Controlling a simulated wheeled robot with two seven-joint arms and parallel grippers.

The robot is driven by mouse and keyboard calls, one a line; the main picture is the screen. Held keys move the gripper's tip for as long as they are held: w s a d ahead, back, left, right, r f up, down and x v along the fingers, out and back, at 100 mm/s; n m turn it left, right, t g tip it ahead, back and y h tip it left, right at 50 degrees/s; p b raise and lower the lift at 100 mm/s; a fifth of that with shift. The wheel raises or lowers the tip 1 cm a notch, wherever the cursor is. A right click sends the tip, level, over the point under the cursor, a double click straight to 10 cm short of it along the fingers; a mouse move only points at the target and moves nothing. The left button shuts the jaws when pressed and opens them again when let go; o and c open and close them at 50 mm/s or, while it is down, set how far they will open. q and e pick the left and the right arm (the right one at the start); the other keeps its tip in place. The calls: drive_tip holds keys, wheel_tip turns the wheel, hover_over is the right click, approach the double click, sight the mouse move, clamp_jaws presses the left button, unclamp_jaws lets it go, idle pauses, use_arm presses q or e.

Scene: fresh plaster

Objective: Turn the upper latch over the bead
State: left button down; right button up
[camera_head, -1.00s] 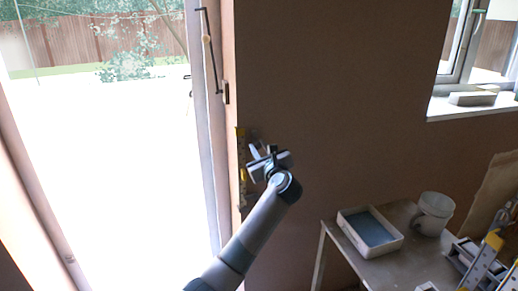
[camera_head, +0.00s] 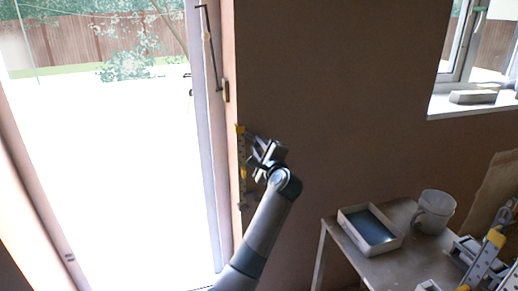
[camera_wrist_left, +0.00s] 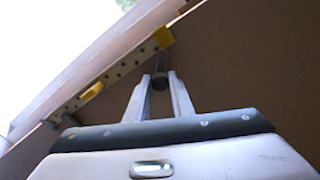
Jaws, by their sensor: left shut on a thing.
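The bead (camera_head: 242,160) is a pale perforated strip with yellow parts, standing upright along the wall corner beside the bright doorway. In the left wrist view the bead (camera_wrist_left: 120,72) runs diagonally, with a yellow piece (camera_wrist_left: 163,37) at its upper end. The upper latch (camera_wrist_left: 160,80) shows there as a short grey bar with a dark round end, between my fingertips. My left gripper (camera_head: 259,152) is at the upper part of the bead, just right of it. The left wrist view shows the left gripper (camera_wrist_left: 161,90) shut on the latch end. Whether the latch lies over the bead is unclear.
A small table (camera_head: 390,264) at lower right holds a tray (camera_head: 346,228) with a blue-grey inside and a pale mug (camera_head: 434,212). Yellow-and-grey tools (camera_head: 490,250) lie at far right. The brown wall (camera_head: 340,90) right of the bead is clear.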

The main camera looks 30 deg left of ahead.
use_arm(q)
drive_tip(key=n+b, duration=0.1)
drive_tip(key=n, duration=0.1)
drive_tip(key=n+b, duration=0.1)
drive_tip(key=n, duration=0.1)
drive_tip(key=shift+f+n, duration=0.2)
drive_tip(key=shift+n, duration=0.1)
drive_tip(key=shift+n+b, duration=0.3)
drive_tip(key=shift+n, duration=0.2)
drive_tip(key=shift+n+b, duration=0.6)
drive_tip(key=shift+n, duration=0.7)
use_arm(e)
drive_tip(key=w+a+r+t, duration=0.1)
drive_tip(key=w, duration=0.5)
drive_tip(key=shift+a+r, duration=0.2)
drive_tip(key=shift+a, duration=0.2)
use_arm(q)
drive_tip(key=c, duration=1.5)
unclamp_jaws()
drive_tip(key=shift+c, duration=0.2)
drive_tip(key=shift+s+d+r, duration=0.1)
drive_tip(key=shift+s+d, duration=0.3)
drive_tip(key=shift+d, duration=0.15)
drive_tip(key=b+v, duration=0.2)
drive_tip(key=v, duration=1.4)
drive_tip(key=shift+b, duration=0.35)
use_arm(e)
drive_tip(key=s+d+f+g, duration=0.2)
drive_tip(key=shift+d, duration=0.3)
